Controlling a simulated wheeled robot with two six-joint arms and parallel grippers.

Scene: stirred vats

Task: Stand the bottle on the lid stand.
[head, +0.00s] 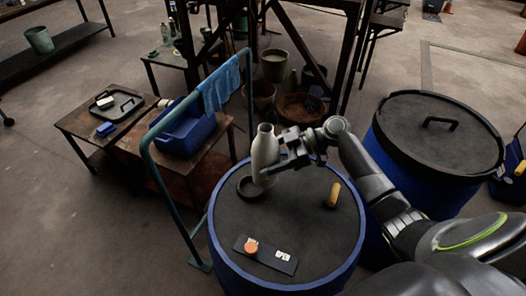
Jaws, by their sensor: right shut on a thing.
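A pale grey bottle (264,152) with a narrow neck is upright over the near vat's dark lid. My right gripper (272,166) reaches in from the right and is shut on the bottle's body. A low dark ring, which looks like the lid stand (243,192), is on the vat lid. The bottle's base overlaps the right part of the ring in the picture; I cannot tell whether they touch. My left gripper is out of view.
On the near vat's lid (297,215) are a tan cylinder (334,194) and a dark plate (265,258) with an orange cap (251,247). A teal rail (173,195) with a blue cloth (220,85) stands left. A second lidded blue vat (450,150) is right.

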